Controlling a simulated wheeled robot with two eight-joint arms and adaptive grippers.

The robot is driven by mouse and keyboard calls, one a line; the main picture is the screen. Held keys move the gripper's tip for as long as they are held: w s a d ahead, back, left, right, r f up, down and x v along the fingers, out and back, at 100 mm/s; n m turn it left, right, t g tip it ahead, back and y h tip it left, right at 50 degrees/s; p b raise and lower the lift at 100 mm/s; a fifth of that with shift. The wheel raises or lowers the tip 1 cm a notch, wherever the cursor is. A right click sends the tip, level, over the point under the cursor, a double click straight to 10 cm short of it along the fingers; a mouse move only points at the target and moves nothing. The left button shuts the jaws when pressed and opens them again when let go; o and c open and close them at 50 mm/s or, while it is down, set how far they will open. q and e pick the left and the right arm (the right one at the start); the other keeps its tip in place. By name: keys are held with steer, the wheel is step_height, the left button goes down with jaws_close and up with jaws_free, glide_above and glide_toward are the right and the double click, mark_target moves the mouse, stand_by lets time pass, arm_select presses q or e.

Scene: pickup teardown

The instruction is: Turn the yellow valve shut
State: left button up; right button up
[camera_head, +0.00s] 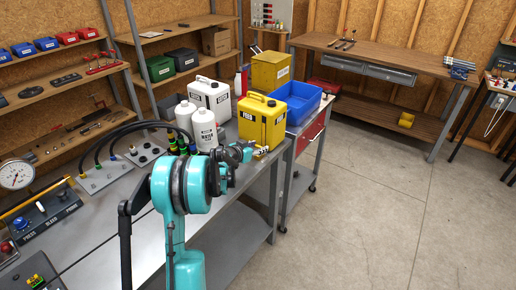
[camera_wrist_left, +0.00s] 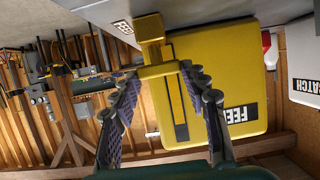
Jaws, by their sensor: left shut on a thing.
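The yellow valve (camera_head: 262,150) sits low at the front of the yellow FEED jug (camera_head: 262,120), near the bench edge. In the left wrist view, which is upside down, its yellow stem and crossbar (camera_wrist_left: 151,30) show in front of the FEED jug (camera_wrist_left: 242,90). My left gripper (camera_head: 248,152) reaches the valve from the front of the bench. In the left wrist view the two fingers of my left gripper (camera_wrist_left: 160,74) are on either side of the crossbar, shut on it. My own wrist partly hides the valve in the head view. My right gripper is not seen.
White bottles (camera_head: 204,129) and a white jug (camera_head: 211,97) stand left of the FEED jug. A blue bin (camera_head: 297,101) sits behind it on a cart. Black hoses (camera_head: 115,135) and a control box (camera_head: 45,213) are on the left. The floor at right is clear.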

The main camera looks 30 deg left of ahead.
arm_select(q)
steer(key=shift+f, duration=0.1)
stand_by(0.5)
steer(key=o, duration=1.2)
steer(key=shift+a, duration=0.1)
steer(key=shift+c, duration=0.2)
steer(key=shift+s, duration=0.1)
steer(key=v, duration=1.2)
steer(key=shift+a, duration=0.15)
